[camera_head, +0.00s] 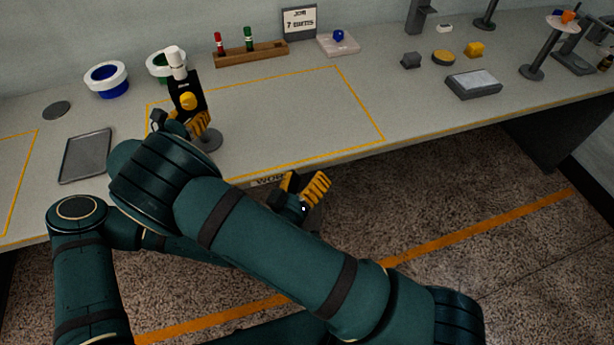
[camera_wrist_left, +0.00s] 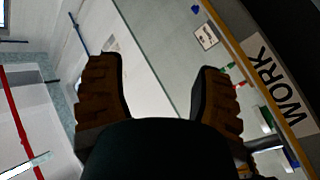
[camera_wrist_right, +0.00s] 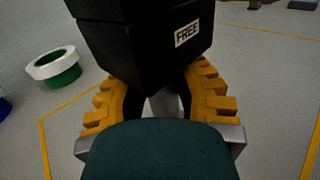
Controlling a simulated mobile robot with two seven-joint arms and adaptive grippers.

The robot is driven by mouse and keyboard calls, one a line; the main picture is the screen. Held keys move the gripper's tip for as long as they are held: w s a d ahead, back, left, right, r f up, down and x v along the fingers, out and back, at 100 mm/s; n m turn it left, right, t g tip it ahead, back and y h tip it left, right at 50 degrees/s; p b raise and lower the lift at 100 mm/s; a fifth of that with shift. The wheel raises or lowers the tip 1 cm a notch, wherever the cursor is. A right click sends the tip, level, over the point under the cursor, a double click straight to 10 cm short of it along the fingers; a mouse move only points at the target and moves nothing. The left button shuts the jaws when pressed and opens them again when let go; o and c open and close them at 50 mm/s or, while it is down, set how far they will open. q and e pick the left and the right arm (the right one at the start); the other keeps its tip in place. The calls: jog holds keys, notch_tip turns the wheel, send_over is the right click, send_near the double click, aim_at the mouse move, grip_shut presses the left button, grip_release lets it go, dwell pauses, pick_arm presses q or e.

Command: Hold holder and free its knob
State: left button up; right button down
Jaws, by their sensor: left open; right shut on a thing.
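My right gripper (camera_head: 195,122) is shut on the lower part of the holder. In the right wrist view the black holder (camera_wrist_right: 150,50) sits between the fingers and carries a FREE label (camera_wrist_right: 187,34); the knob is not visible there. My left gripper (camera_head: 306,189) is open and empty, in front of the table's front edge, apart from the holder.
A grey tray (camera_head: 86,156) lies left of the holder. A blue-centred ring (camera_head: 107,79) and a green-centred one stand behind it. The outlined area right of the holder is clear.

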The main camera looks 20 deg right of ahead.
dwell(0.5)
pick_arm(q)
jog(key=n+t+y, duration=0.6)
jog(key=n+y, duration=0.8)
jog(key=y, duration=0.6)
send_near(191, 105)
jog(key=x, duration=1.1)
jog(key=shift+w+a, duration=0.1)
jog(key=shift+w, duration=0.1)
grip_shut()
